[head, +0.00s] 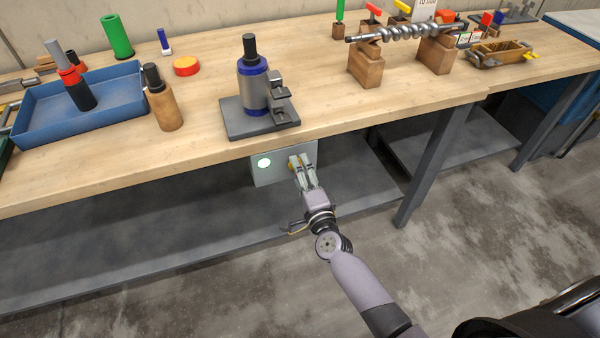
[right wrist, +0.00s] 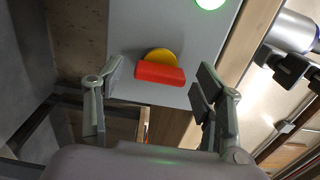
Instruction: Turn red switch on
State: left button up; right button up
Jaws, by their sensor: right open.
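The red switch (right wrist: 160,73) is a red bar-shaped knob on a yellow round base, mounted on a grey box (right wrist: 135,18). In the head view the grey box (head: 267,176) hangs under the table's front edge, with a lit green-white lamp (head: 264,162) on its left; the lamp also shows in the right wrist view (right wrist: 210,3). My right gripper (head: 302,172) is in front of the box and hides most of the switch there. In the right wrist view its fingers (right wrist: 160,92) are open, one on each side of the knob, with visible gaps. My left gripper is not in view.
The wooden table (head: 215,140) stands above the box. A metal cylinder device (head: 254,85) sits on it over the box. A blue tray (head: 115,92) and a wooden bottle-like piece (head: 163,108) stand to the left. A grey lower shelf (head: 130,245) runs beneath, and a table leg (head: 428,165) stands to the right.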

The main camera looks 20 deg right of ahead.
jog(key=s, duration=1.1)
jog(key=shift+s+d, duration=0.2)
jog(key=shift+s, duration=0.2)
jog(key=s+f+n+g+p, duration=0.1)
jog(key=s+f+n+g, duration=0.25)
jog(key=f, duration=0.55)
jog(key=s+f+n+g+y+p, duration=0.15)
jog(key=s+f+n, duration=0.25)
jog(key=f, duration=0.5)
jog(key=s+f+n+g, duration=0.3)
jog(key=s+f+n, duration=0.1)
jog(key=f, duration=0.5)
jog(key=s+d+f+n+g, duration=0.2)
jog(key=s+f, duration=0.3)
jog(key=s, duration=0.4)
jog(key=s+d+f+n+g+h+p, duration=0.1)
jog(key=s+d+f+n+g, duration=0.1)
jog(key=s, duration=0.7)
jog(key=s+d+f+n+g+h+p, duration=0.1)
jog(key=s+d+f+n+g, duration=0.1)
jog(key=s+f+n+g, duration=0.2)
jog(key=s+f+g, duration=0.1)
jog(key=s+f, duration=0.2)
jog(key=s, duration=0.2)
jog(key=shift+s+f+n, duration=0.3)
jog(key=shift+n, duration=0.05)
